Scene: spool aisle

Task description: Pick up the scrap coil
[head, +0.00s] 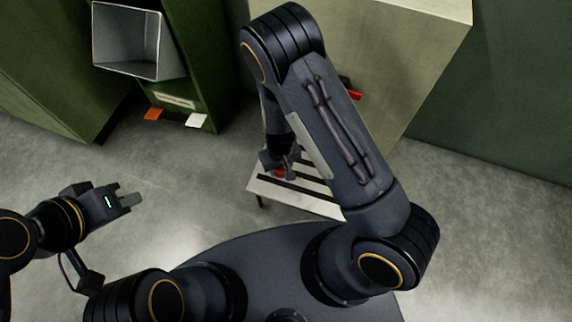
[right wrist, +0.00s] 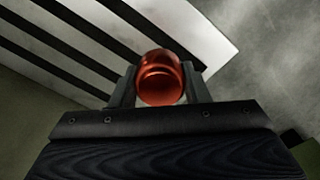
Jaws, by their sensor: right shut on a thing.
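The scrap coil, a shiny copper-red ring, sits between the fingers of my right gripper in the right wrist view (right wrist: 160,78). My right gripper (right wrist: 160,88) is shut on it, with a finger on each side. In the head view the coil (head: 279,173) is a small red patch at my right gripper (head: 281,166), over a white slatted stand. Most of the coil is hidden there by the gripper. My left gripper (head: 130,200) is at the left over bare floor, away from the coil; its fingers are seen edge-on, so I cannot tell its opening.
The white slatted stand (head: 312,208) with dark gaps is below the right gripper. A green cabinet (head: 200,60) with an open metal chute (head: 128,40) stands at the back left. A pale box-like cabinet (head: 410,60) rises behind my right arm. Orange (head: 153,114) and white (head: 196,120) tags lie near the green cabinet's base.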

